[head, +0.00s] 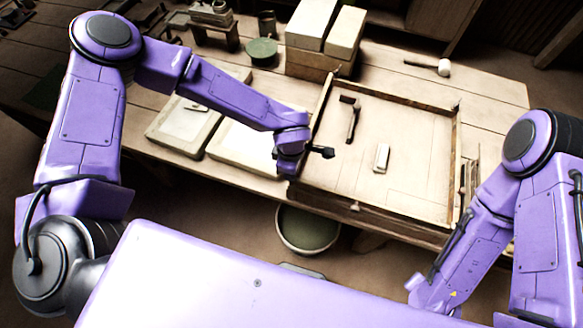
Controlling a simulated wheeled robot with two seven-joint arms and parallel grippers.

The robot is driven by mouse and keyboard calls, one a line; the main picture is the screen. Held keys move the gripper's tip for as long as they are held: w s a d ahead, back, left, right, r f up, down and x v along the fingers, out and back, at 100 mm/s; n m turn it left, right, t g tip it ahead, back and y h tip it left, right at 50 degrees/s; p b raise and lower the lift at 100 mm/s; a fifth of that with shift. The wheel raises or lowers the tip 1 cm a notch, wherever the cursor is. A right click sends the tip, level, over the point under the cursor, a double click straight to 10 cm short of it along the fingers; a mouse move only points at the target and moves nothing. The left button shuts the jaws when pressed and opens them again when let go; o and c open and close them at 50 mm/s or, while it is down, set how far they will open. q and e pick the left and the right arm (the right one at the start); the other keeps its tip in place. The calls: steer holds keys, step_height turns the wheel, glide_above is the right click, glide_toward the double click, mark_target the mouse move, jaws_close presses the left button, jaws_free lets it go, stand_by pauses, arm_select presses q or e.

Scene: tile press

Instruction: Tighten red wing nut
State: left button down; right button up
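No red wing nut can be made out in the head view. My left gripper (322,152) is over the left edge of a shallow wooden frame (322,105) on the workbench. Its dark fingers point right into the frame. They are too small to tell whether they are open or shut, and nothing is visibly held. My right arm comes down at the lower right, and its gripper is out of view. Inside the frame lie a dark hammer-like tool (353,120) and a small white block (381,158).
Pale slabs (183,124) lie left of the frame, partly under my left arm. Large white blocks (311,22) and a green round pot (262,52) stand behind. A white-headed mallet (443,67) lies at the back right. A bowl (308,230) is below the bench's front edge.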

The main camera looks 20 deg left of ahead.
stand_by(0.4)
arm_select(q)
steer(key=c, duration=1)
jaws_free()
steer(key=shift+c, duration=0.2)
step_height(320, 180, up, 10)
steer(key=b, duration=0.2)
steer(key=shift+r, duration=0.25)
